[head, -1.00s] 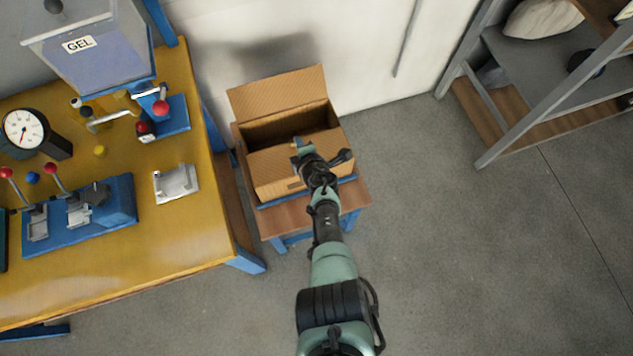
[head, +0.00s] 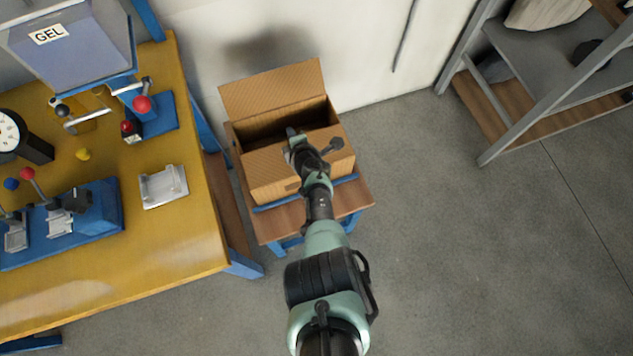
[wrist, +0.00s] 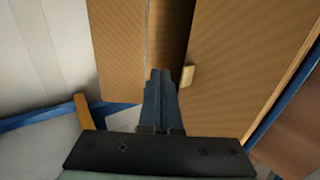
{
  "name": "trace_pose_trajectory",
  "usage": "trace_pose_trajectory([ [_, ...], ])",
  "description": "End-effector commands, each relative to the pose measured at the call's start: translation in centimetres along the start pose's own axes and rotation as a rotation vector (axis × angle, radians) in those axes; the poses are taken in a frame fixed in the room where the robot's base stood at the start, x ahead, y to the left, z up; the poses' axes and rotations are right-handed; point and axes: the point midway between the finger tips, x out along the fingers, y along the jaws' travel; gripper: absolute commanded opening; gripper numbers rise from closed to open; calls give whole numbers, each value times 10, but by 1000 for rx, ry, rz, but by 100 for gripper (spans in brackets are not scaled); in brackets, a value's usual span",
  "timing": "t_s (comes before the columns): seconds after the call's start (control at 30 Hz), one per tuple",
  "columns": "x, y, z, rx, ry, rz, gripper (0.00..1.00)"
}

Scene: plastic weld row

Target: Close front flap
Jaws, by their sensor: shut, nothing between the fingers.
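The cardboard box (head: 262,175) stands with its top partly open and a dark gap (head: 268,130) showing inside. Its back flap (head: 272,90) stands up and leans back toward the wall. The front cardboard panel (wrist: 235,70) fills the right of the wrist view, with a small tan tab (wrist: 188,75) on its edge. I cannot tell where front flap and front wall meet. My gripper (head: 291,131) is shut and empty, over the box's front upper edge. In the wrist view its fingertips (wrist: 163,75) point toward the dark gap, beside the tab; contact is unclear.
The box rests on a small wooden stand (head: 330,198) with blue legs. A yellow workbench (head: 190,235) with fixtures stands close on the left. A metal shelf (head: 525,70) is at upper right. The white wall (head: 370,55) is behind; the floor (head: 470,240) at right is clear.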

Motion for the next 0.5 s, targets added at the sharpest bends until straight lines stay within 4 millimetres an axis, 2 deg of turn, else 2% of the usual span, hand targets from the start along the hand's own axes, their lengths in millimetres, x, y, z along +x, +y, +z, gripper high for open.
trace_pose_trajectory([
  [0.5, 8, -3, 0, -1, 0, 0, 0],
])
